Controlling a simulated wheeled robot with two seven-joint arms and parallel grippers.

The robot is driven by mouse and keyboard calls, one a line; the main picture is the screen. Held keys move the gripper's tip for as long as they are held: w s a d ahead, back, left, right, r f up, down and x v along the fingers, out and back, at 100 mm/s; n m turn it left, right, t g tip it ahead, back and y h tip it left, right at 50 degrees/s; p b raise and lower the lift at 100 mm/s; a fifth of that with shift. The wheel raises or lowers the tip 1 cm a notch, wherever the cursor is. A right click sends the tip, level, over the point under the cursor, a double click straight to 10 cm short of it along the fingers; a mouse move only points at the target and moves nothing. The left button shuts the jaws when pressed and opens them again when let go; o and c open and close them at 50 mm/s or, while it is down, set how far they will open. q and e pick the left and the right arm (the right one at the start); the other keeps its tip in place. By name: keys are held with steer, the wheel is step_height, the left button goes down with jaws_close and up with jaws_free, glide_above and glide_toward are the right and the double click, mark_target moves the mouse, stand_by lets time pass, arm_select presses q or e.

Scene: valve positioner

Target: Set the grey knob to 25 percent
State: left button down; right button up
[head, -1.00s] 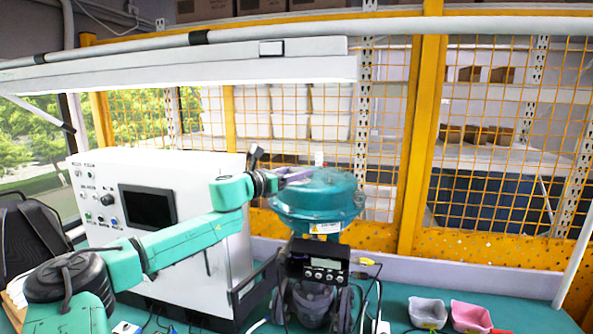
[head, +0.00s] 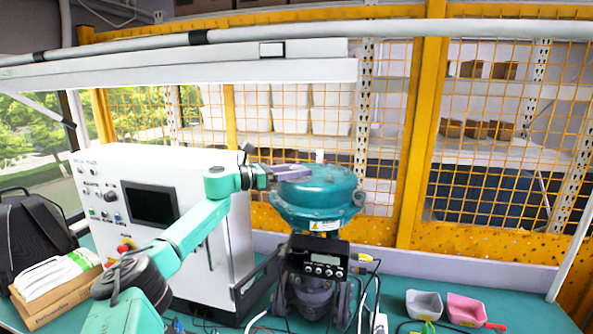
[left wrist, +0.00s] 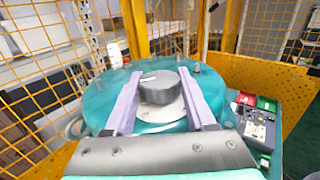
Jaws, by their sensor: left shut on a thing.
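The grey knob (left wrist: 158,88) is a short round cylinder on top of the teal valve actuator (left wrist: 95,105). A white mark shows on its top, toward the left in the left wrist view. A pale round plate (left wrist: 170,112) lies under the knob; I cannot read a scale on it. My left gripper (left wrist: 159,85) has its two pale lilac fingers on either side of the knob, shut on it. In the head view my left gripper (head: 292,173) is at the top of the teal actuator (head: 315,202), and the knob is not clear there. My right gripper is not in view.
A black positioner unit with a display (head: 318,260) sits below the actuator. A white control cabinet (head: 180,215) stands to its left. Grey (head: 424,304) and pink (head: 466,309) bins are on the green table at right. Yellow mesh fencing (head: 290,110) stands behind.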

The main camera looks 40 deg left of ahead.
arm_select(q)
steer(key=shift+c, duration=1.2)
jaws_free()
steer(key=shift+w, duration=0.15)
steer(key=b+v, duration=0.2)
steer(key=f+b+v, duration=0.1)
steer(key=b+v, duration=0.1)
steer(key=b, duration=0.1)
steer(key=b+v, duration=0.2)
steer(key=v, duration=0.1)
steer(key=shift+f+b, duration=0.25)
steer(key=shift+b, duration=0.05)
steer(key=r+b+v, duration=0.1)
steer(key=b+v, duration=0.4)
steer(key=v, duration=0.2)
steer(key=shift+s+r, duration=0.25)
steer(key=shift+s, duration=0.05)
